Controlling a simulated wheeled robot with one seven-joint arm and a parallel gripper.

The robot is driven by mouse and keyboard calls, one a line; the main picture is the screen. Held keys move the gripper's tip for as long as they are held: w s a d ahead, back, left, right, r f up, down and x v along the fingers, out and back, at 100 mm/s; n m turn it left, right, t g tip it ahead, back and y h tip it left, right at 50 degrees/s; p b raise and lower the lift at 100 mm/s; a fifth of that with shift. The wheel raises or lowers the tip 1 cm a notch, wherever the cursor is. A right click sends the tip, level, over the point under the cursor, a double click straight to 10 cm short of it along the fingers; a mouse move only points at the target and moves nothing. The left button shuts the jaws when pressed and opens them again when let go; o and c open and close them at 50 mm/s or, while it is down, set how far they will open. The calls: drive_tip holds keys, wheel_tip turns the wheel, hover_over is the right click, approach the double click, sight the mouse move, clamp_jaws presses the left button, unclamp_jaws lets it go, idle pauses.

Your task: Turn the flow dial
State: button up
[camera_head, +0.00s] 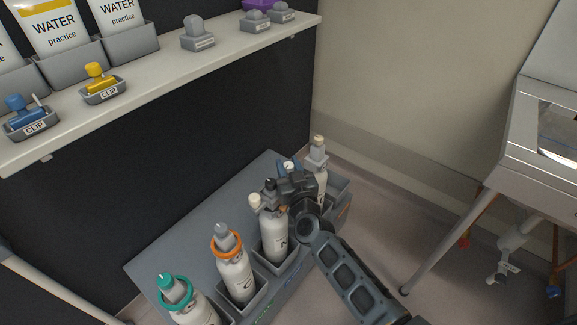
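Several white cylinders stand in a grey rack (160,255) on the floor. My gripper (271,190) is over the top of the third cylinder (273,235) from the left, and my arm reaches in from the lower right. A pale knob (255,200) shows at the left of that cylinder's top, close to my gripper. My gripper hides most of this top, so I cannot tell whether it touches or holds anything. The other cylinders have a teal collar (175,287), an orange collar (227,244) and a beige cap (318,142). No flow dial can be clearly made out.
A shelf (190,75) above the rack holds water pouches (52,28), a blue clip (20,108), a yellow clip (99,78) and small grey holders. A stretcher or metal table (530,150) with legs stands at the right. Floor is clear between it and the rack.

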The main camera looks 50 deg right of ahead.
drive_tip(key=c, duration=0.5)
